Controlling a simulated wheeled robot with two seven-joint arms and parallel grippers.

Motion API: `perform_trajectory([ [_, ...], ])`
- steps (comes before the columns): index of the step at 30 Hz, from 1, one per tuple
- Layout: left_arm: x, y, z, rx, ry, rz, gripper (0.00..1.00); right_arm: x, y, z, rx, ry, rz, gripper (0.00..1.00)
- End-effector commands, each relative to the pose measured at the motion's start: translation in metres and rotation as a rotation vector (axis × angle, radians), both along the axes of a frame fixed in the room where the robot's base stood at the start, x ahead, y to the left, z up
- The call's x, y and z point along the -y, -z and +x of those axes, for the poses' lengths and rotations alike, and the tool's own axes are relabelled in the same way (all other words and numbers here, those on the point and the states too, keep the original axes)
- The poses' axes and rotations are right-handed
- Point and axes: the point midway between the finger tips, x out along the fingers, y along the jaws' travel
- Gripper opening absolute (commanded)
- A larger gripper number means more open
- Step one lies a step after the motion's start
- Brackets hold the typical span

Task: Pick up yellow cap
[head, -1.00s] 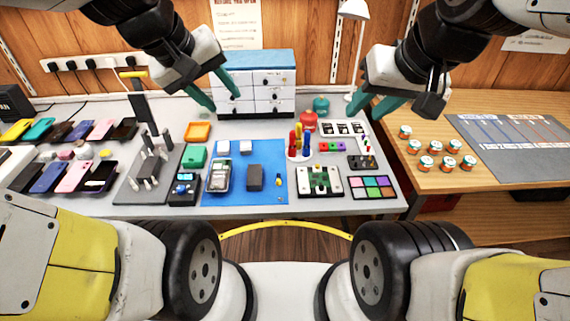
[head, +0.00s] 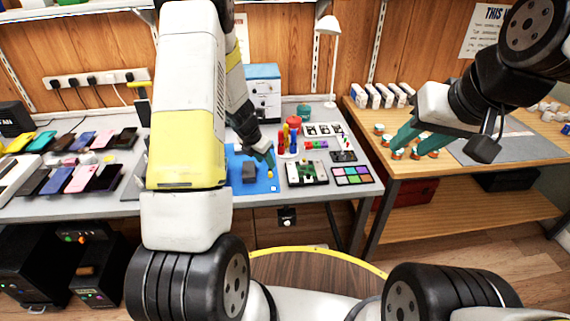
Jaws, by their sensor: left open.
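The yellow cap (head: 270,175) is a very small yellow piece on the right part of the blue mat (head: 240,187) on the grey workbench. My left gripper (head: 270,163), with teal fingers, points down just above and beside it. The fingers are open, with nothing seen between them; a gap between them and the cap is hard to judge. My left arm hides much of the mat's left part. My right gripper (head: 402,150) has its teal fingers apart and appears in front of the white jars with orange lids on the wooden table.
A green circuit board (head: 307,172) and a colour tray (head: 352,176) lie to the right. Several phones (head: 83,178) lie at the left.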

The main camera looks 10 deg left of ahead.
Motion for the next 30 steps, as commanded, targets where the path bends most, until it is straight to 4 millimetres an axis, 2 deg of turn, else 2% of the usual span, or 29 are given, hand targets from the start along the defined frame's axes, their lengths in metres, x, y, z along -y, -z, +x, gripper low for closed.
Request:
perform_trajectory([
  [15, 0.005, 0.062, 0.023, -0.004, -0.003, -0.003, 0.40, 0.000, 0.000, 0.000, 0.000, 0.000, 0.000, 0.36],
  [19, 0.007, 0.071, 0.027, -0.002, -0.004, -0.001, 0.40, 0.000, 0.000, 0.000, 0.000, 0.000, 0.000, 0.36],
  [26, 0.007, 0.071, 0.028, -0.001, -0.003, -0.001, 0.40, 0.000, 0.000, 0.000, 0.000, 0.000, 0.000, 0.36],
  [30, 0.008, 0.071, 0.028, -0.001, -0.003, -0.001, 0.15, 0.000, 0.000, 0.000, 0.000, 0.000, 0.000, 0.36],
])
